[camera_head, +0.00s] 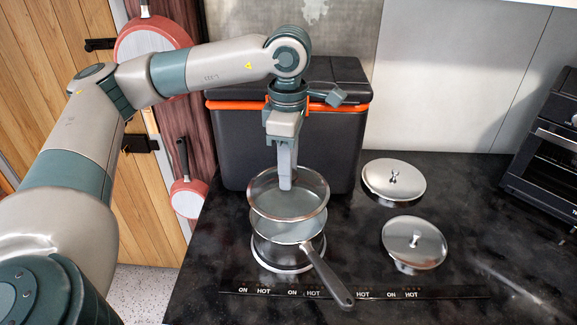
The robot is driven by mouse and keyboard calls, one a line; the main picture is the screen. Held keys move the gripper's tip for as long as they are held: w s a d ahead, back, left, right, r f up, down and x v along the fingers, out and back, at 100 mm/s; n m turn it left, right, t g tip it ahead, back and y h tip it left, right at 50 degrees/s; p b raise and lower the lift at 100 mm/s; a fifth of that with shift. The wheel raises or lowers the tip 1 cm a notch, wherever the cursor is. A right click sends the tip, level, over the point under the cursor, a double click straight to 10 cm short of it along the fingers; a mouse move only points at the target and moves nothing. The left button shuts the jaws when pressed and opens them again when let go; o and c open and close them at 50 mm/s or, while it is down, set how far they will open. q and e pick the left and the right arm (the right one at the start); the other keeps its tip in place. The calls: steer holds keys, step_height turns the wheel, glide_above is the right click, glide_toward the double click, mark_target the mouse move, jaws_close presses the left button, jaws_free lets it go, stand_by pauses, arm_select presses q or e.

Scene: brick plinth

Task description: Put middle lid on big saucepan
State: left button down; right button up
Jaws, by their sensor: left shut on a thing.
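The knob is mostly hidden by the fingers. The lid is about level, above the saucepan (284,251) and a little toward the back in the picture. A gap shows between the lid's rim and the pan's rim at the front. The saucepan stands on the dark cooktop, with its long grey handle (330,276) pointing to the front right. My right gripper is out of view.
Two metal lids with knobs, a back one (387,184) and a front one (407,252), lie right of the saucepan. A dark box with an orange band (232,145) stands close behind the held lid. An oven (553,147) stands far right. Red pans (188,203) hang at left.

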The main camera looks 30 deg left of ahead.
arm_select(q)
steer(key=shift+f, duration=0.45)
steer(key=shift+f+b, duration=0.6)
steer(key=shift+f, duration=0.8)
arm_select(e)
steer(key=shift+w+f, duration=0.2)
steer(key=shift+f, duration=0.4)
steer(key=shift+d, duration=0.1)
arm_select(q)
steer(key=shift+b, duration=0.7)
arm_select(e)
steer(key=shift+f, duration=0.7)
arm_select(q)
steer(key=shift+a+f, duration=0.1)
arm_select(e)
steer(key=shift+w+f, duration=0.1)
arm_select(q)
steer(key=shift+s, duration=0.1)
